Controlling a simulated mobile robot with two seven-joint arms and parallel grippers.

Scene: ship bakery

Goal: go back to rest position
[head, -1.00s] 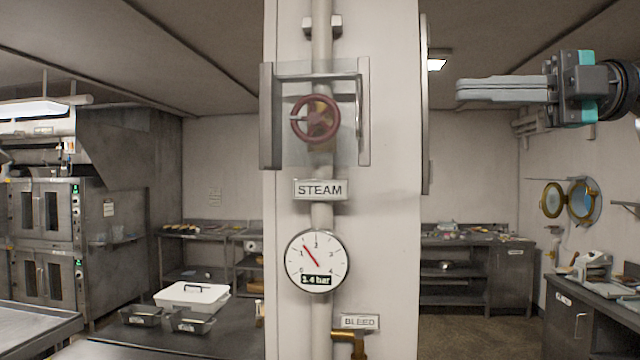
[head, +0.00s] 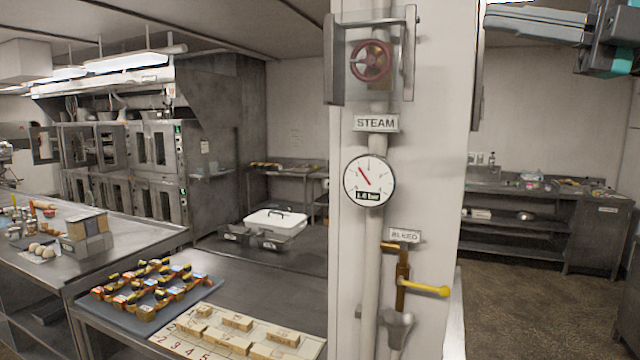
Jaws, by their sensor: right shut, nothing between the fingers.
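My right gripper (head: 490,18) comes in at the top right of the head view, with its fingers together and nothing between them. It is apart from the white column (head: 440,150) and to its right. My left gripper is out of view. On the column are a red valve wheel (head: 371,61) behind a clear guard with metal sides, a STEAM label (head: 376,123), a round gauge (head: 369,181) and a BLEED label (head: 404,236). A brass bleed valve with a yellow lever (head: 425,288) sits below the BLEED label.
A counter (head: 240,277) left of the column holds a mat with orange-and-black items (head: 150,285), a numbered board with wooden blocks (head: 235,335) and a white lidded box (head: 276,222). Ovens (head: 155,150) stand farther left. Open floor (head: 520,300) lies right of the column.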

